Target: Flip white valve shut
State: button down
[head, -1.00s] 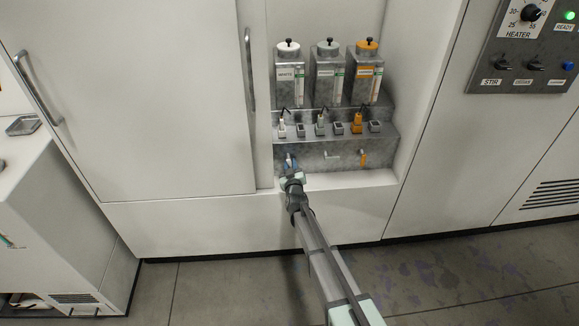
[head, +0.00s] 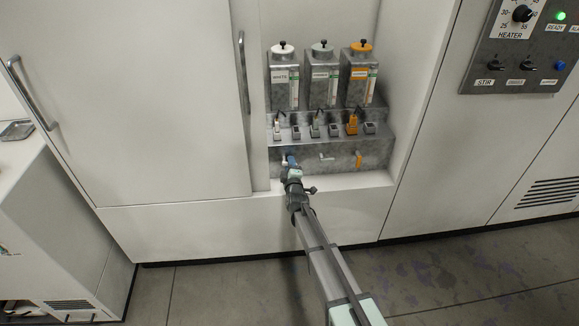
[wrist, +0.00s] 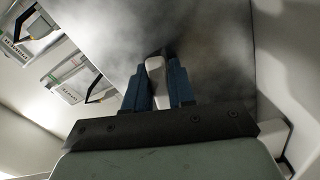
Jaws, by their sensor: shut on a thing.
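The white valve handle (wrist: 155,75) shows in the wrist view as a pale lever between the blue fingers of my gripper (wrist: 159,88), which is shut on it. In the head view my gripper (head: 290,160) reaches the lower left of the metal dispenser front (head: 340,162), below the tank labelled WHITE (head: 284,78). There the fingers and wrist hide most of the white valve, and its exact angle cannot be told. In the wrist view the lever points along the fingers.
Small spouts and switches line the step above. The recess wall and a tall door handle (head: 244,72) are close on the left.

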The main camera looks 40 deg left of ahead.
jog(key=shift+r+n, duration=0.2)
jog(key=shift+n, duration=0.6)
jog(key=shift+r+n, duration=0.15)
jog(key=shift+n, duration=0.65)
jog(key=c, duration=1)
grip_release()
jog(key=shift+c, duration=0.2)
jog(key=shift+d, duration=0.1)
jog(key=v, duration=1.3)
jog(key=shift+s+d, duration=0.2)
jog(key=shift+s, duration=0.05)
jog(key=shift+r, duration=0.1)
